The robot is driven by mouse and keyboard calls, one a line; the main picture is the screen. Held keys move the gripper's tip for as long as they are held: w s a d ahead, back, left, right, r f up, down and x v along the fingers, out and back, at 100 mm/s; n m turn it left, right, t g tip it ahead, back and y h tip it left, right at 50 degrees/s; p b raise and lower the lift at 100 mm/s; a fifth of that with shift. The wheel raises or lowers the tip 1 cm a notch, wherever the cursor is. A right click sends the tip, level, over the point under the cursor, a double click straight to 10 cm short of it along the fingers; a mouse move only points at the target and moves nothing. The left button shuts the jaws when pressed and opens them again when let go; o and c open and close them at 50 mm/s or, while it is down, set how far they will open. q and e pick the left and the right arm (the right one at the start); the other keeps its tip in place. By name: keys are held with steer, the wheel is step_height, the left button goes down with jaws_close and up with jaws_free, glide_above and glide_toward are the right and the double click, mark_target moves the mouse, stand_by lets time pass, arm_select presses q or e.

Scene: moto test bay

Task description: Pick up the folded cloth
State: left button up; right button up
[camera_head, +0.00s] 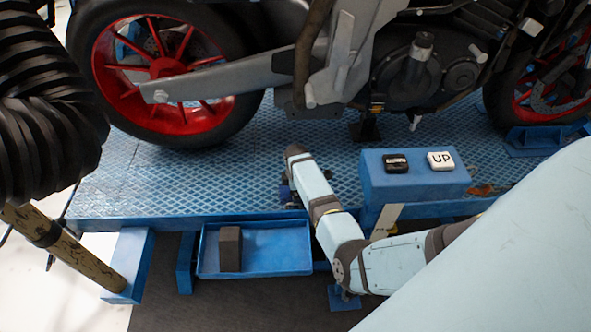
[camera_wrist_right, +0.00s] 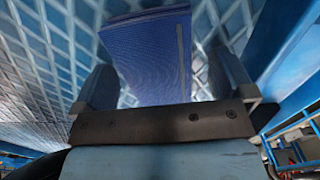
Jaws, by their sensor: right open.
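The folded cloth (camera_wrist_right: 152,58) is blue with a pale stripe near its right edge. In the right wrist view it lies between the fingers of my right gripper (camera_wrist_right: 163,82), on the diamond-plate deck. The gripper is open, one finger on each side of the cloth; whether either finger touches it I cannot tell. In the head view my right arm reaches down to the deck, with the gripper (camera_head: 289,191) near the deck's front edge. The cloth is mostly hidden there or too small to make out. My left gripper is not in view.
A motorcycle with red wheels (camera_head: 165,68) stands on the blue lift deck (camera_head: 235,185). Right of my forearm is a blue box (camera_head: 415,184) with a black button and a white "UP" button (camera_head: 440,161). A blue tray (camera_head: 282,246) below holds a dark block (camera_head: 230,249).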

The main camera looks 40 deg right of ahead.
steer(key=c, duration=1)
steer(key=shift+o, duration=0.2)
steer(key=shift+r, duration=0.15)
